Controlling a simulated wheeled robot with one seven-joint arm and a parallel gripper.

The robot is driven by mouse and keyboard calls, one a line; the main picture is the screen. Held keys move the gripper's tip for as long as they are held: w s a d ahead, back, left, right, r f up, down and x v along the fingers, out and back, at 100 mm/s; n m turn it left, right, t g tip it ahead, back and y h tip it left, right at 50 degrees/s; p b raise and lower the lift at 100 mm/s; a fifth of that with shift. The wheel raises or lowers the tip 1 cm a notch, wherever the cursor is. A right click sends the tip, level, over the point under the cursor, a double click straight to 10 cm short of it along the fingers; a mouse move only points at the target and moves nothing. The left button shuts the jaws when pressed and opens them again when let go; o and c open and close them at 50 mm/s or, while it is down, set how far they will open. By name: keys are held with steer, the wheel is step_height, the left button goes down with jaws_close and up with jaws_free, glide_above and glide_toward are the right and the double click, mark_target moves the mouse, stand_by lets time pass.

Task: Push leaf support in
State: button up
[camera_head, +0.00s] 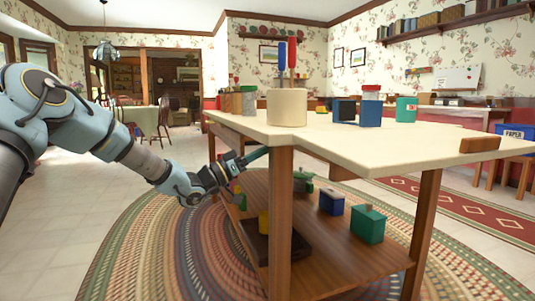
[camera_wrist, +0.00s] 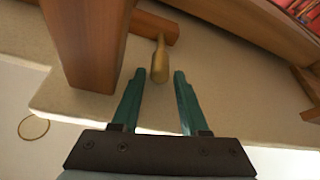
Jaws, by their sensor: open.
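A wooden bar (camera_wrist: 158,26) with a brass knob (camera_wrist: 159,64) shows in the wrist view, under the pale tabletop and beside a thick wooden leg; it looks like the leaf support. My gripper (camera_wrist: 159,74) is open, with its two teal fingers apart. The knob's end lies between the fingertips in the picture; I cannot tell whether they touch it. In the head view my gripper (camera_head: 262,152) reaches under the left side of the pale table (camera_head: 350,150), just left of its front leg (camera_head: 280,220). The bar and knob are hidden there.
A cream canister (camera_head: 286,108), a blue box (camera_head: 370,113) and a teal canister (camera_head: 406,109) stand on the table. A lower shelf (camera_head: 335,265) holds a green box (camera_head: 368,224) and other containers. A wooden block (camera_head: 480,144) is at the tabletop's right edge. The floor at left is clear.

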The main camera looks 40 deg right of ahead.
steer(key=shift+s+d+r, duration=0.1)
steer(key=shift+d+r, duration=0.05)
steer(key=shift+d, duration=0.15)
steer(key=shift+c, duration=0.4)
jaws_close()
stand_by(0.9)
